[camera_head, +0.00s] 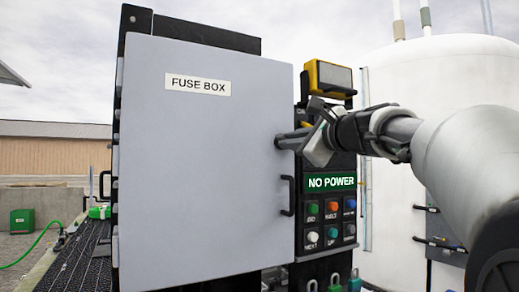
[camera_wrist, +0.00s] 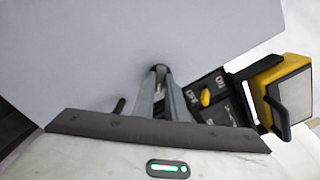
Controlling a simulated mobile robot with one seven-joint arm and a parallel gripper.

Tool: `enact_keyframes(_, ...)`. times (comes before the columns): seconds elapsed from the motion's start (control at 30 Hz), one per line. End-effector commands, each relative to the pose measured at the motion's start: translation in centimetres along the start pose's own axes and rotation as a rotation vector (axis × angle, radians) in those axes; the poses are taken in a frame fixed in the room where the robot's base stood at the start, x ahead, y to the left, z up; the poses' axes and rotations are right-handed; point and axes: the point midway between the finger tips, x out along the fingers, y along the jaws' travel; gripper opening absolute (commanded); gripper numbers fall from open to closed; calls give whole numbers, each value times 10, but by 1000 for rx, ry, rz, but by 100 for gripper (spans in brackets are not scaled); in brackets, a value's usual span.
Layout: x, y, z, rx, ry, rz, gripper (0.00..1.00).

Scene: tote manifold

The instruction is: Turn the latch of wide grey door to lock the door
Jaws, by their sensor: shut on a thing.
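The wide grey door (camera_head: 205,150) with the "FUSE BOX" label (camera_head: 198,85) fills the middle of the head view and looks closed or nearly so. Its black handle (camera_head: 288,196) is on the right edge, below my gripper. My gripper (camera_head: 284,141) reaches in from the right, with its fingertips at the door's right edge. In the wrist view my gripper (camera_wrist: 160,72) is shut on a small dark part at the door face, which I take to be the latch (camera_wrist: 160,67). The fingers hide most of it, so its angle cannot be told.
A black panel (camera_head: 326,256) right of the door carries a "NO POWER" sign (camera_head: 331,183) and several coloured buttons. A yellow-framed box (camera_head: 331,78) stands above my gripper, close to the wrist. A yellow switch (camera_wrist: 207,98) is beside the fingers. A white tank (camera_head: 440,70) stands behind.

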Motion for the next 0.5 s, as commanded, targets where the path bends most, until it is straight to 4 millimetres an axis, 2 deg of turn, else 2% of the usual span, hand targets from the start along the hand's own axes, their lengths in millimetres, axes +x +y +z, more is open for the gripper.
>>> enact_keyframes(0.5,0,2,-2,-469,0,0,0)
